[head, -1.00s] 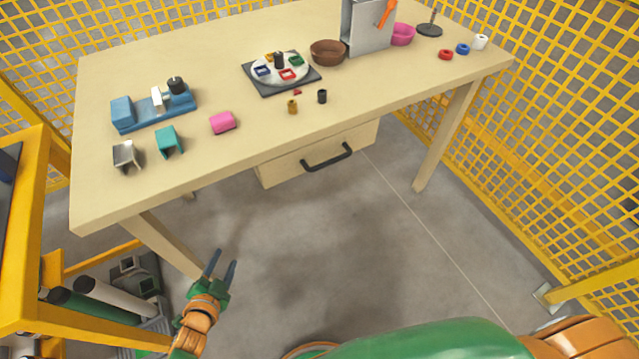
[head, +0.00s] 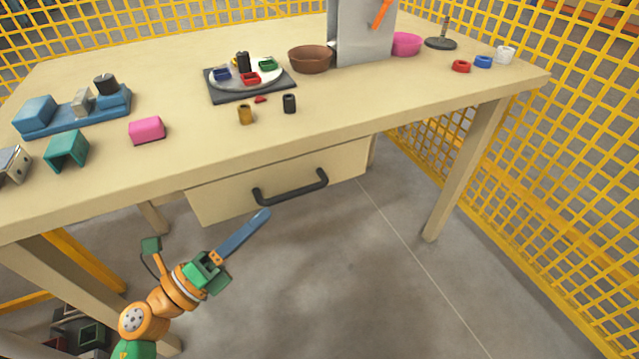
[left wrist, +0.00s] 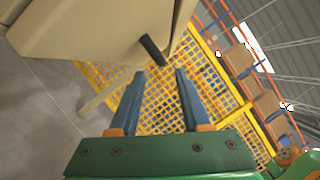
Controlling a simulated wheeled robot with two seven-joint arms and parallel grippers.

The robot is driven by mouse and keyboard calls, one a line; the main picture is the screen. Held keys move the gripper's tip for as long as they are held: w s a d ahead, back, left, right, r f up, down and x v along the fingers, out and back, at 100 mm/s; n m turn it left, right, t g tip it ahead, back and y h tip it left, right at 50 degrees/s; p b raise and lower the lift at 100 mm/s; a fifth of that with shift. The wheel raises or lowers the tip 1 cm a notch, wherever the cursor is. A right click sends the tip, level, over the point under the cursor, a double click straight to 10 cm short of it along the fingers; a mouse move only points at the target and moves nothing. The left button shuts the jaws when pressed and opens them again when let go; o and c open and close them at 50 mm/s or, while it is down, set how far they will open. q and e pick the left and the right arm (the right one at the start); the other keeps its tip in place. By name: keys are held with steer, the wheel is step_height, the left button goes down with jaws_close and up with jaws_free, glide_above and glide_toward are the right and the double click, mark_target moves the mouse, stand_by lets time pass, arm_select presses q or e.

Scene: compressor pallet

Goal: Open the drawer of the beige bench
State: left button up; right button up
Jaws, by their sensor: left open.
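The beige bench (head: 330,120) fills the head view. Its drawer (head: 225,200) hangs under the front edge and looks shut. A dark bar handle (head: 290,187) is on the drawer front. My left gripper (head: 262,215) is just below and left of the handle, pointing up and right, apart from it as far as I can tell. In the left wrist view its two blue fingers (left wrist: 164,75) are spread and empty, with the dark handle (left wrist: 151,50) just beyond the tips. The drawer front (left wrist: 85,30) shows there at upper left. My right gripper is not in view.
On the bench top are a blue fixture (head: 75,112), a teal bracket (head: 67,150), a pink block (head: 147,130), a dark tray (head: 250,92) and a brown bowl (head: 310,59). A bench leg (head: 465,165) stands at right, before yellow mesh fencing (head: 580,170).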

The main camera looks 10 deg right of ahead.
mark_target(288, 193)
arm_select(q)
steer(key=p+x, duration=0.1)
steer(key=x, duration=0.6)
steer(key=shift+d+r, duration=0.15)
jaws_close()
stand_by(1.2)
